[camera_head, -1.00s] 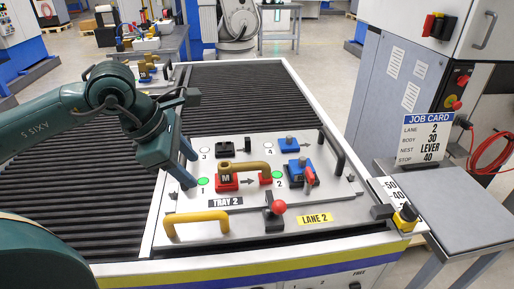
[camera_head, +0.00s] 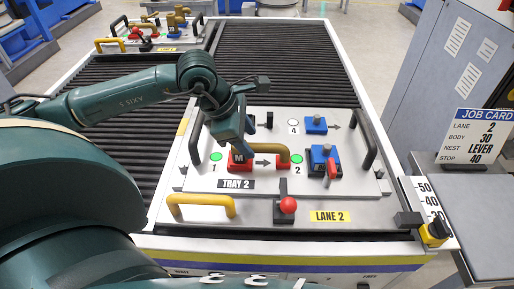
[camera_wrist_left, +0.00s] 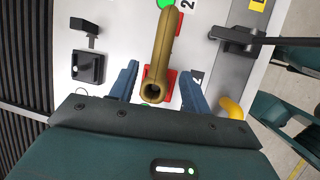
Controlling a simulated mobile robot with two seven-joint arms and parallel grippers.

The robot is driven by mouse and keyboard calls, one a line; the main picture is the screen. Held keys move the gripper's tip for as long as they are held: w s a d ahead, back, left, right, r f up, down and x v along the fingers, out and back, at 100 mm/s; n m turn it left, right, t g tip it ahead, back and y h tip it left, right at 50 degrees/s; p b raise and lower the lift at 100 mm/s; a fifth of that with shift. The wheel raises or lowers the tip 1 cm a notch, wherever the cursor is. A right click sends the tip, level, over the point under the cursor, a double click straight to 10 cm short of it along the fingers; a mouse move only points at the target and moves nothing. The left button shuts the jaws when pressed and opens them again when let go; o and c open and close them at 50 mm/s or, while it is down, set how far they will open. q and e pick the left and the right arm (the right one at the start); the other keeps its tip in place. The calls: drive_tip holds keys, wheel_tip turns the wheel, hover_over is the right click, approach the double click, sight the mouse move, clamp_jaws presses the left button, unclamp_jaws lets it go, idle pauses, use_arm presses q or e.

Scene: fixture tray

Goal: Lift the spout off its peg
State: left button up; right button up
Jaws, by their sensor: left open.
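The peg is hidden. My right gripper is out of view.
The tray (camera_head: 350,188) also carries a blue fixture with a red lever (camera_head: 325,160), another blue block (camera_head: 316,124) and a black block, which shows in the wrist view (camera_wrist_left: 90,67). A yellow handle (camera_head: 200,207) and red-knobbed lever (camera_head: 287,206) stand in front.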

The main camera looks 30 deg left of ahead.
sight(256, 145)
use_arm(q)
drive_tip(key=p+x, duration=0.1)
drive_tip(key=x, duration=0.4)
drive_tip(key=shift+w+d+r, duration=0.1)
drive_tip(key=shift+w+d, duration=0.05)
drive_tip(key=shift+d, duration=0.05)
drive_tip(key=shift+c, duration=0.5)
clamp_jaws()
drive_tip(key=shift+r, duration=0.1)
